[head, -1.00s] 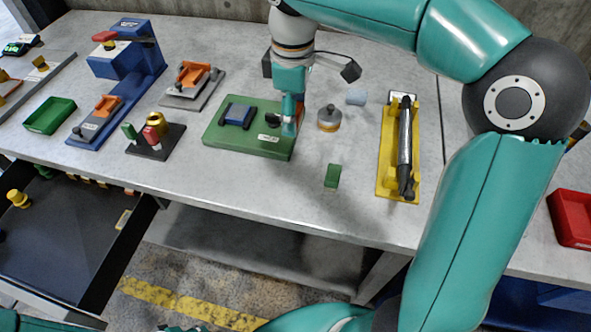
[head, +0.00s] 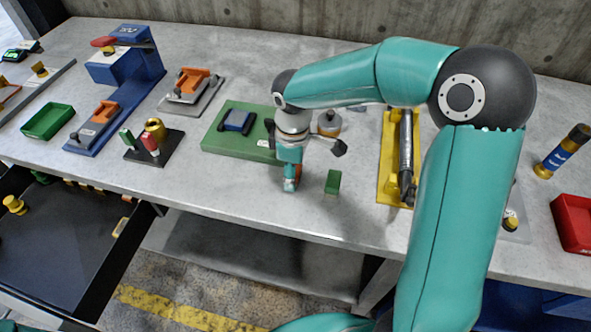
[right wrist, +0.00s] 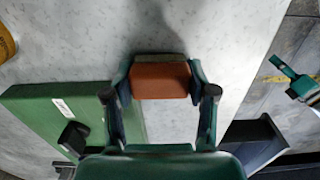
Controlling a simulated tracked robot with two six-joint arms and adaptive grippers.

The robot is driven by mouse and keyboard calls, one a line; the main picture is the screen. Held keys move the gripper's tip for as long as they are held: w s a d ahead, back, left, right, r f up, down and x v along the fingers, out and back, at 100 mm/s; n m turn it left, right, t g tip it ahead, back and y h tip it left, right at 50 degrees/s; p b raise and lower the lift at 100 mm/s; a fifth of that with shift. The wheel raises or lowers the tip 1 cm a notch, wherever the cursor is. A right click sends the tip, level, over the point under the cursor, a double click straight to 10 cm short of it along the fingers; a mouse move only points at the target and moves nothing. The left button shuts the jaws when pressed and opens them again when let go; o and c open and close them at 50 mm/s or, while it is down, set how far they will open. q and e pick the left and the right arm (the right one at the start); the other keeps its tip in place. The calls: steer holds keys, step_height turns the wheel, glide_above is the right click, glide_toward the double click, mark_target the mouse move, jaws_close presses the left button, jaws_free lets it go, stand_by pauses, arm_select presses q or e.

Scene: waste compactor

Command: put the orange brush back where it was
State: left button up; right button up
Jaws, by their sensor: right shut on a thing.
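My right gripper (head: 290,184) is low over the front of the grey table, just right of the green board (head: 228,143). It is shut on an orange-brown block, which I take for the orange brush (right wrist: 160,82); it has a thin grey-green edge along its far side in the right wrist view. In the head view only a sliver of orange shows beside the fingers. I cannot tell whether it touches the table. A teal part at the right of the right wrist view looks like my left gripper (right wrist: 302,86); its fingers are unclear.
A small green block (head: 333,182) stands just right of my right gripper. A yellow holder (head: 386,165) with a dark cylinder is further right, and a round metal tin (head: 329,122) is behind. A black stand (head: 154,148) and an open drawer (head: 60,240) are left.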

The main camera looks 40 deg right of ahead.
steer(key=shift+f, duration=0.15)
steer(key=o, duration=1.2)
step_height(320, 180, up, 12)
steer(key=shift+r+p, duration=0.2)
steer(key=shift+p, duration=0.2)
